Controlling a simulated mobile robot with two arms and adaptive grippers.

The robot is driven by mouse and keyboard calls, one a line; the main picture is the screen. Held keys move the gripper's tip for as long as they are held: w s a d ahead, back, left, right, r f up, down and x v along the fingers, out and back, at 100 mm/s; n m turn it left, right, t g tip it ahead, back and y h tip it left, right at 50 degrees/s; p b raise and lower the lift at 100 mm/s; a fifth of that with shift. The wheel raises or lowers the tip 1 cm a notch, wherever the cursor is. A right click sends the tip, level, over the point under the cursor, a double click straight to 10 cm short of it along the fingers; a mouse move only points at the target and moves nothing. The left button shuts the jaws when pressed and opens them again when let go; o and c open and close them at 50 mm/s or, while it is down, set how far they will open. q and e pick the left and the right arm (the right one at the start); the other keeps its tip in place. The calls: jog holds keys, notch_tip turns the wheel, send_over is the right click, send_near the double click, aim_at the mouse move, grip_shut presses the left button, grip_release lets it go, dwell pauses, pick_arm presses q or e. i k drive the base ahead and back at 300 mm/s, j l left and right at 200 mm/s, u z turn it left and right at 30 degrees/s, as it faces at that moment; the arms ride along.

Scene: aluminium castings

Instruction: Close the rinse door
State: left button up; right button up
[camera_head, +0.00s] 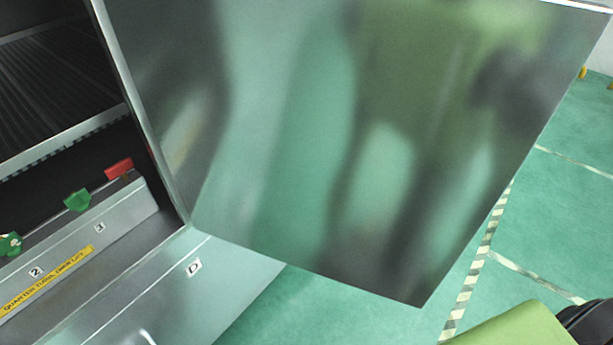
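A large shiny metal door (330,150), which I take to be the rinse door, stands open across the middle of the head view. Its left edge is at the machine's dark opening (50,80), and its panel reaches out to the right over the floor. Blurred green and dark reflections show on it. No label or handle shows on the visible face. Neither of my grippers can be seen. A green and black part of my own body shows at the lower right, apart from the door in the picture.
A drawer-like metal ledge (90,240) with numbers, a yellow label and red and green tags sits below the opening. A panel marked D (190,275) is under the door. Green floor with a striped line (480,255) is clear at right.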

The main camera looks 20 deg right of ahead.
aim_at(365, 144)
jog(key=k+l+u, duration=0.3)
jog(key=l, duration=0.15)
jog(key=k+l+u, duration=0.25)
jog(key=l, duration=0.15)
jog(key=k+l+u, duration=0.3)
jog(key=l+u, duration=0.45)
jog(key=l, duration=0.4)
jog(key=l+u, duration=0.4)
jog(key=l, duration=0.45)
jog(key=i+l+u, duration=0.1)
jog(key=l, duration=0.2)
jog(key=i+l+u, duration=0.15)
jog(key=l+u, duration=0.1)
jog(key=l, duration=0.3)
